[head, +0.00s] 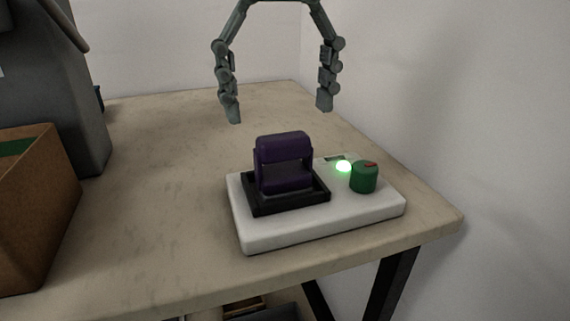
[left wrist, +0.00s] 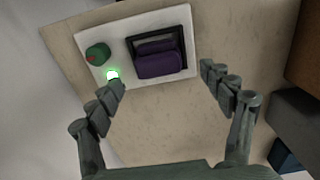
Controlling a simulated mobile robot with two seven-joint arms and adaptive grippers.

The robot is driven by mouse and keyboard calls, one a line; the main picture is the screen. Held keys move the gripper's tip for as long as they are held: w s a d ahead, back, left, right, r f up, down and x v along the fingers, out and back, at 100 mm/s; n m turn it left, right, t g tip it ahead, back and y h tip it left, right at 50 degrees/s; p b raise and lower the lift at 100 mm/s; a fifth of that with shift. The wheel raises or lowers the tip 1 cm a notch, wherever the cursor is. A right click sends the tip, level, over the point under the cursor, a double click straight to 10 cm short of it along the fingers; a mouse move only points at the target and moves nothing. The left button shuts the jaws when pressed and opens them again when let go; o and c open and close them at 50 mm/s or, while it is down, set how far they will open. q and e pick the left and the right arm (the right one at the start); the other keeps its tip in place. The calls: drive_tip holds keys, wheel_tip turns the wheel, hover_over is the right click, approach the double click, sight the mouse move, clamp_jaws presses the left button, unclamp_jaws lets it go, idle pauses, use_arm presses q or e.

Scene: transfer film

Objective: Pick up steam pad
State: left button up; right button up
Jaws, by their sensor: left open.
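The steam pad seems to be the purple block with a handle-like top (head: 284,149). It sits upright in a black square frame (head: 260,208) on a white base unit (head: 330,222) on the table. My left gripper (head: 280,112) is open and empty, above the table and behind the pad in the head view. In the left wrist view the purple pad (left wrist: 160,62) lies ahead of the open fingers (left wrist: 165,82), roughly between their lines and apart from them. My right gripper is in neither view.
A green knob (head: 363,178) with a red mark and a lit green light (head: 343,167) are on the white base. A brown box (head: 35,205) and a grey machine (head: 50,85) stand at the left of the table (head: 150,220). A wall is on the right.

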sight(283, 135)
use_arm(q)
wheel_tip(283, 135, down, 4)
drive_tip(key=shift+w+d+f, duration=0.1)
drive_tip(key=shift+w+d, duration=0.05)
drive_tip(key=shift+c, duration=0.5)
clamp_jaws()
